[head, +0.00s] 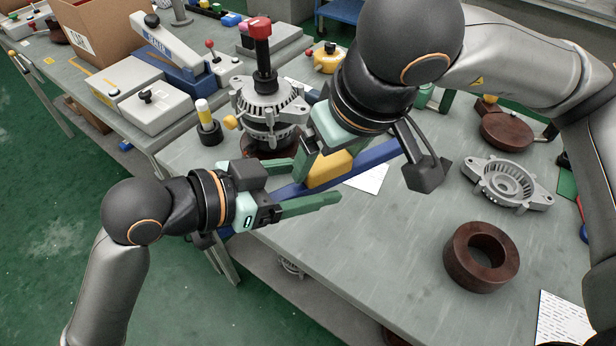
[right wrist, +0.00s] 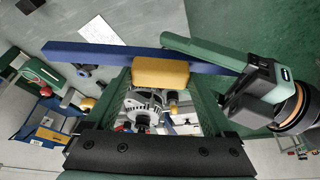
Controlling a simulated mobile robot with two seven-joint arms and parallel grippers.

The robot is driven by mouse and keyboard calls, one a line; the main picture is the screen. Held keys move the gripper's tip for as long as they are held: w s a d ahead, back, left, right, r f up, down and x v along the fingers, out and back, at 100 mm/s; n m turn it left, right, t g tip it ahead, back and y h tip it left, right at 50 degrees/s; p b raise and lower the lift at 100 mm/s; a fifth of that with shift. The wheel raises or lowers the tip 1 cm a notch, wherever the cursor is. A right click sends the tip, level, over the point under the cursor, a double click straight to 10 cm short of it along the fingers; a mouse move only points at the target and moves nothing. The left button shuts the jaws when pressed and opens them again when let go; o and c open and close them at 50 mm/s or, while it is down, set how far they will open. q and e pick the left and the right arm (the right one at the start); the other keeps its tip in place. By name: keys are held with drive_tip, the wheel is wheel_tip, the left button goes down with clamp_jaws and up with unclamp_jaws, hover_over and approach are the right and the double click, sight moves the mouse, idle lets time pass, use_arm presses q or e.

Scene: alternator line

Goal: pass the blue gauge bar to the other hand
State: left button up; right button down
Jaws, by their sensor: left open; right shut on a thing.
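The blue gauge bar (head: 375,155) has a yellow middle block (head: 330,170) and is held in the air above the table's near-left edge. My right gripper (head: 322,158) is shut on the yellow block; the right wrist view shows the block (right wrist: 161,72) between its fingertips and the blue bar (right wrist: 100,54) running out to both sides. My left gripper (head: 314,182) is open, its two green fingers along the bar's left part, one on each side in the head view. One left finger (right wrist: 200,52) covers part of the bar in the right wrist view. Contact cannot be told.
An alternator assembly (head: 268,105) with a red-topped post stands behind the grippers. A brown ring (head: 481,257) and a grey housing (head: 507,183) lie on the table (head: 390,270) at right. The table's front middle is clear.

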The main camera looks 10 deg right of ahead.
use_arm(q)
drive_tip(key=shift+c, duration=0.3)
drive_tip(key=shift+a, duration=0.1)
drive_tip(key=c, duration=1.1)
drive_tip(key=shift+w, duration=0.1)
drive_tip(key=shift+w+a, duration=0.1)
drive_tip(key=shift+w, duration=0.05)
use_arm(e)
drive_tip(key=shift+s, duration=0.1)
unclamp_jaws()
use_arm(q)
drive_tip(key=shift+s, duration=0.2)
drive_tip(key=shift+r, duration=0.1)
use_arm(e)
drive_tip(key=shift+r, duration=0.2)
drive_tip(key=v, duration=1.1)
drive_tip(key=shift+r, duration=0.3)
